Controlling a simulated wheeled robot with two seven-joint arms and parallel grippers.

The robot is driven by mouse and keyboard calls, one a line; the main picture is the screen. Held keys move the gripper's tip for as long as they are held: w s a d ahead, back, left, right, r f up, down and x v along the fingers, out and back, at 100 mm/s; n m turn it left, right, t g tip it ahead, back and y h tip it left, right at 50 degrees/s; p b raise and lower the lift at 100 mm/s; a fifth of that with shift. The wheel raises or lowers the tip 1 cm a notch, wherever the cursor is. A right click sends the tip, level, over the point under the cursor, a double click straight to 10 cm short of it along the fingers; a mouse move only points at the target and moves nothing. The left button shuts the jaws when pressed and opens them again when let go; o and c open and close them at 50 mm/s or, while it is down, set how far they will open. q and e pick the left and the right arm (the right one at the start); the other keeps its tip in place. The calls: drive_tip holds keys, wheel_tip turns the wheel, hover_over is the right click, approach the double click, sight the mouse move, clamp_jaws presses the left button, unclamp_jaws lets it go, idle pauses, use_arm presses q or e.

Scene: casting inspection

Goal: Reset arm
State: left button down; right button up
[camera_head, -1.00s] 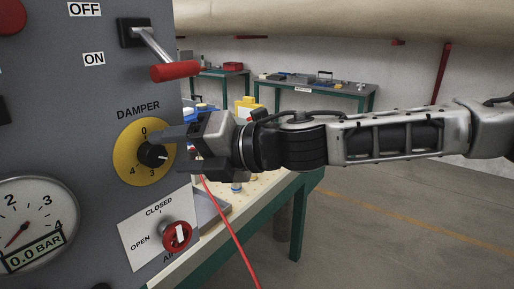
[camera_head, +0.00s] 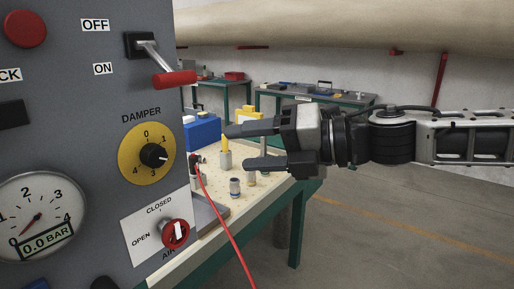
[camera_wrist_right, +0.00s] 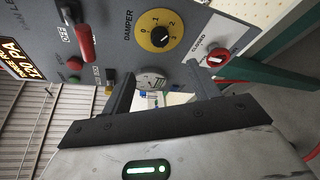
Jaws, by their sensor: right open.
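My right gripper (camera_head: 243,148) is open and empty. It hangs in the air to the right of the grey control panel (camera_head: 80,130), apart from it. In the right wrist view the two open fingers (camera_wrist_right: 158,92) point toward the panel with nothing between them. The yellow damper dial (camera_head: 147,153) has a black knob; it also shows in the right wrist view (camera_wrist_right: 158,30). My left gripper is in neither view.
The panel carries a red-handled lever (camera_head: 174,79), a red air valve (camera_head: 174,233) and a pressure gauge (camera_head: 38,215) reading 0.0 bar. A workbench (camera_head: 262,200) with small parts and a blue box (camera_head: 202,133) stands behind the gripper. A red hose (camera_head: 225,225) hangs in front.

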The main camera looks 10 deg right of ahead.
drive_tip(key=shift+f, duration=0.1)
drive_tip(key=s+a+f+m+t+y, duration=0.1)
drive_tip(key=s+a+f+m+y, duration=0.3)
drive_tip(key=a+f+m, duration=0.8)
drive_tip(key=d+f+m+t+h, duration=0.3)
drive_tip(key=d+f+m+h, duration=0.1)
drive_tip(key=f+m, duration=0.4)
drive_tip(key=d+f+m+t+h, duration=0.45)
drive_tip(key=f+m, duration=0.25)
drive_tip(key=f, duration=0.2)
drive_tip(key=s+d+f+m+g+h, duration=0.2)
drive_tip(key=s+d+f+m+h, duration=0.1)
drive_tip(key=s+d+f, duration=0.4)
drive_tip(key=s+d+f+m+g+h, duration=0.2)
drive_tip(key=s+d+f+m+h, duration=0.2)
drive_tip(key=s+d+f, duration=0.3)
wheel_tip(320, 180, down, 4)
drive_tip(key=shift+s+d+f+m, duration=0.3)
drive_tip(key=shift+d+m, duration=0.1)
drive_tip(key=shift+d, duration=0.1)
drive_tip(key=shift+g+h, duration=0.25)
